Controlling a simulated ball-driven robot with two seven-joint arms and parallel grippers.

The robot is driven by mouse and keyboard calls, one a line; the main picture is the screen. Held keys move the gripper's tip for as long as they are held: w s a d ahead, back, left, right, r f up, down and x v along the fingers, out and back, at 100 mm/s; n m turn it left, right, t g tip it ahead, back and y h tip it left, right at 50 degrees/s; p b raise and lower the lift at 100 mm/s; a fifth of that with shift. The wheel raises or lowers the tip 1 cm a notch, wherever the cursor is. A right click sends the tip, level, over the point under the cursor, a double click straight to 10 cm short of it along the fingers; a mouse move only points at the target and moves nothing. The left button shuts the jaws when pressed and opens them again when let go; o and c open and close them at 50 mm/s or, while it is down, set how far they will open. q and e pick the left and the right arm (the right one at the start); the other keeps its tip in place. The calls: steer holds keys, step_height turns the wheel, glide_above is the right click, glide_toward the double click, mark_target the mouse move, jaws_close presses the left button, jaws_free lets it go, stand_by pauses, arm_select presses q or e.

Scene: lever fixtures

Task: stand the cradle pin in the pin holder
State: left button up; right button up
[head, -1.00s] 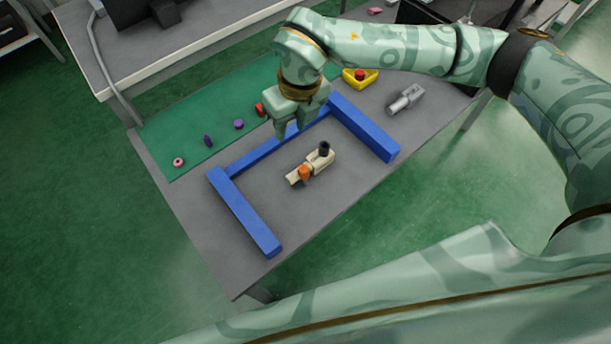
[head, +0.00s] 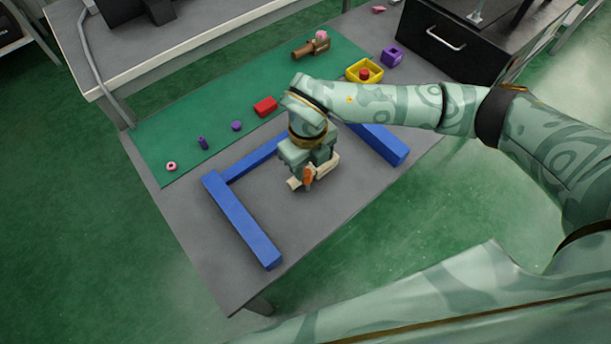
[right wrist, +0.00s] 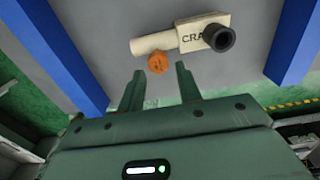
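A cream fixture (head: 328,168) with lettering beginning "CRA" lies on the grey table inside the blue frame. It carries an orange pin-like piece (head: 308,175) and, in the right wrist view, a black ring-shaped socket (right wrist: 219,37) at one end of the cream body (right wrist: 185,36). I cannot tell for sure which part is the pin holder. My right gripper (head: 311,168) is over the fixture and hides part of it. In the right wrist view its fingers (right wrist: 159,80) are apart and empty, with the orange piece (right wrist: 157,63) just beyond their tips, roughly between them. My left gripper is not in view.
Blue bars (head: 240,220) flank the fixture left, behind and right (head: 380,145). A green mat (head: 190,135) behind holds a red block (head: 265,107) and small purple pieces. A yellow tray (head: 352,75), purple box (head: 392,55) and black drawer unit (head: 455,40) stand at the back right.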

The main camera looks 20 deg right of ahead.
mark_target(307, 173)
step_height(307, 173, down, 4)
steer(key=shift+f+b, duration=0.1)
steer(key=shift+b, duration=0.65)
steer(key=shift+r, duration=0.2)
jaws_close()
